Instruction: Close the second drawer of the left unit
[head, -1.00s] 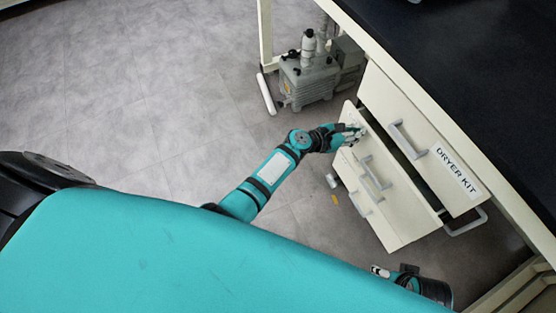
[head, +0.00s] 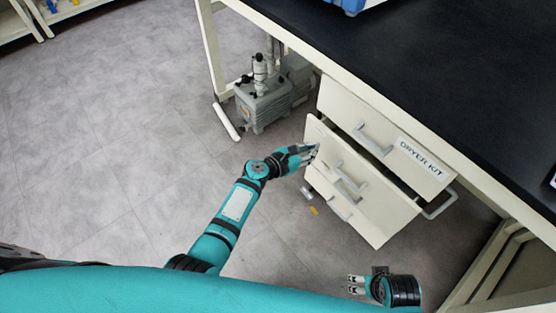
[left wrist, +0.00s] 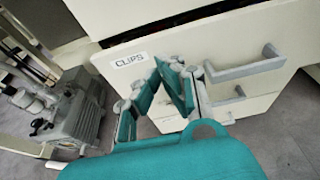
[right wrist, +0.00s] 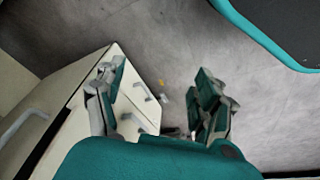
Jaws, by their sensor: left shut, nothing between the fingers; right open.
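The second drawer (head: 375,197) of the white unit stands out a little past the top drawer (head: 345,108) marked DRYER KIT, with a dark gap between them. Its front carries a grey handle (left wrist: 245,67) and a CLIPS label (left wrist: 130,60) in the left wrist view. My left gripper (head: 310,153) is shut and empty at the left end of this front, close to it; whether it touches I cannot tell. It also shows before the front in the left wrist view (left wrist: 172,85). My right gripper (head: 356,284) is open and empty, low over the floor, apart from the drawers.
A grey pump (head: 264,100) stands on the floor left of the unit. The black tabletop (head: 430,70) overhangs the drawers. Lower drawer handles (head: 341,207) jut out below. A small yellow piece (head: 314,211) lies on the floor. The floor at left is clear.

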